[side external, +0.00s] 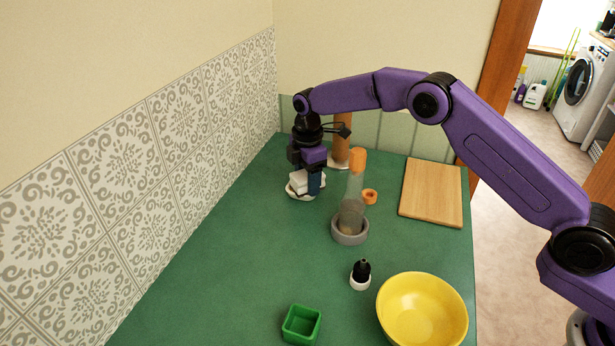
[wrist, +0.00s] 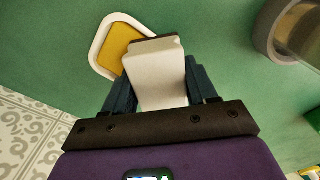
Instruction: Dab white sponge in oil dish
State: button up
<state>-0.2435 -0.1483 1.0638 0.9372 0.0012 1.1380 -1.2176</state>
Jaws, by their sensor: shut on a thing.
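My gripper (side external: 306,184) points down at the far left of the green counter, near the tiled wall. It is shut on the white sponge (side external: 298,180), a pale block with a darker end face. In the wrist view the sponge (wrist: 158,80) sits between the two dark blue fingers. The oil dish (wrist: 100,45) is white-rimmed with a yellow-amber inside. The sponge overlaps its lower right part in that view. In the side view the dish's pale rim (side external: 292,192) shows under the sponge. I cannot tell whether the sponge touches the oil.
A clear tube with an orange cap (side external: 357,160) stands in a grey round holder (side external: 349,238) right of my gripper. A wooden board (side external: 431,192), small black-topped bottle (side external: 361,272), yellow bowl (side external: 422,312) and green square dish (side external: 301,325) lie further off. The counter's left middle is clear.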

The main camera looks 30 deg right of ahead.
dwell(0.6)
jog(key=shift+r, duration=3.5)
